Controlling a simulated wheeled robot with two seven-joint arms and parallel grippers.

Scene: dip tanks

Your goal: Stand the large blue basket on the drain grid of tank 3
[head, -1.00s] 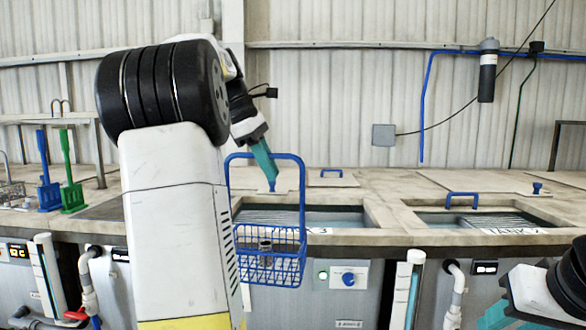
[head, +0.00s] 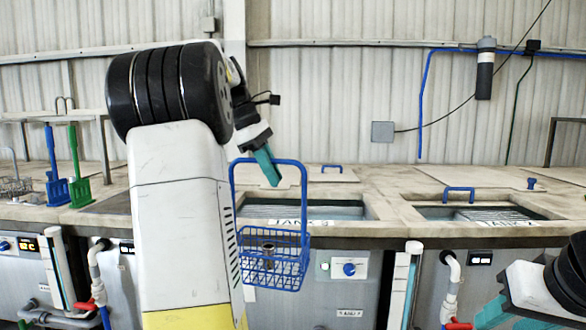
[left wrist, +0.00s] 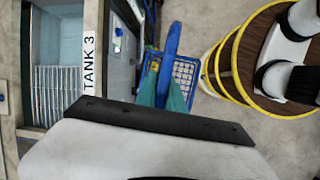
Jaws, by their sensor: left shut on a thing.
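The large blue basket (head: 272,272) hangs upright by its tall handle from my left gripper (head: 268,168), in front of the tank bench. A metal part (head: 268,248) sits inside it. In the left wrist view the teal fingers of the left gripper (left wrist: 163,92) are shut on the blue handle, with the basket (left wrist: 186,72) below. Tank 3 (head: 345,212) is open behind the basket; its label is partly legible. In the left wrist view its drain grid (left wrist: 54,92) shows inside the tank, to the left of the basket. My right gripper (head: 492,314) is at the lower right, its fingertips partly cut off.
Tank 2 (head: 500,213) lies open to the right, with its own grid. The bench front carries controls and pipes. Air above tank 3 looks clear.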

